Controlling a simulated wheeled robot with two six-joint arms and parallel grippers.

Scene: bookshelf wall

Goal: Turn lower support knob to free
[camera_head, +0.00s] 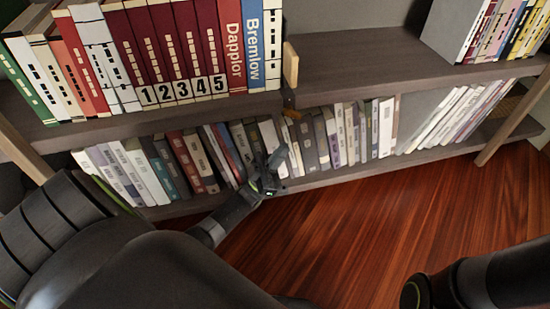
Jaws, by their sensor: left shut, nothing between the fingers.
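My left gripper (271,165) is in front of the lower row of books, at the front edge of the lower shelf. It is shut with nothing held. A small orange-brown piece (289,101) sits at the underside of the upper shelf, above the gripper and apart from it. It may be the lower support knob, but it is too small to tell its turn position. A pale wooden block (290,65) stands upright on the upper shelf at the end of the book row. My right gripper is out of view; only part of my right arm shows at bottom right.
The upper shelf (365,62) holds books at left and right, with a bare stretch between. The lower shelf (330,176) is filled with several upright and leaning books. A wooden post (515,120) stands at right. The wooden floor (370,225) in front is clear.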

